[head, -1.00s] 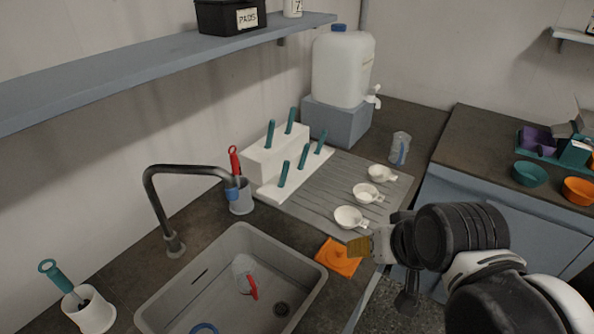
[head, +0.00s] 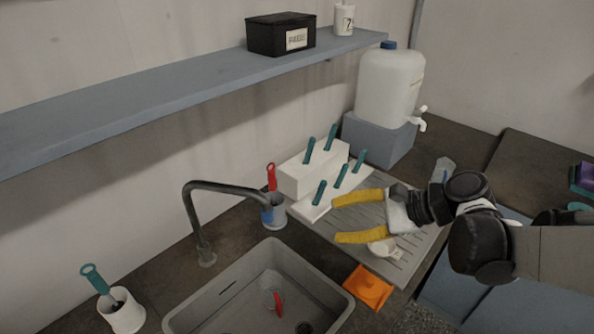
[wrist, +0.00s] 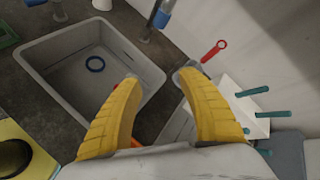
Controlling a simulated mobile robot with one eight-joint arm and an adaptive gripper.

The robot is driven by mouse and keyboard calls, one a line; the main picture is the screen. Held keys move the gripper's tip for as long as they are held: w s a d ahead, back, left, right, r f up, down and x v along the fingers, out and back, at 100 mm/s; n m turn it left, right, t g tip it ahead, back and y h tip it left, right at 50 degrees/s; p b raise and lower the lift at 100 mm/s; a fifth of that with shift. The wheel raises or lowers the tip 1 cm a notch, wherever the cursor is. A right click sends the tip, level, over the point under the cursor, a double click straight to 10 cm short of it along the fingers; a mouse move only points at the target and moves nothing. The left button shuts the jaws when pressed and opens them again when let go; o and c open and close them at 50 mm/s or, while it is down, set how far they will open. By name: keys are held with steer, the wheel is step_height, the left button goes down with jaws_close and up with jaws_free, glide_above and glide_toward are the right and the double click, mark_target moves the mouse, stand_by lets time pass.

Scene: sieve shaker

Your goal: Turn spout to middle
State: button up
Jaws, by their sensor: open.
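The dark tap spout (head: 228,188) rises from its base behind the sink (head: 200,307) and bends over to the right. Its blue tip (head: 267,213) is in front of a grey cup beside the sink's back right corner, not over the basin. In the wrist view the blue tip (wrist: 164,16) shows at the top, ahead of my fingers, and part of the sink (wrist: 60,98) is at the left. My gripper (head: 336,219) has yellow fingers spread wide and empty. It is above the drainer, to the right of the spout and apart from it.
A stepped white rack (head: 307,178) with teal-handled tools stands behind my gripper. A red-handled tool (head: 271,177) stands in the cup. A white scoop (head: 382,248) and orange cloth (head: 369,286) lie below my gripper. The shelf (head: 150,88) runs above.

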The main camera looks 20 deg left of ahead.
mark_target(266, 214)
steer(key=a+m+g+y, duration=0.1)
steer(key=a+y, duration=0.1)
steer(key=a, duration=0.3)
steer(key=s+a+m+g+y, duration=0.1)
steer(key=a+g+y, duration=0.1)
steer(key=a, duration=0.4)
steer(key=a+f+m+g+y, duration=0.1)
steer(key=a+m+g+y, duration=0.1)
steer(key=a, duration=0.3)
steer(key=shift+s+a, duration=0.2)
steer(key=shift+s, duration=0.1)
jaws_close()
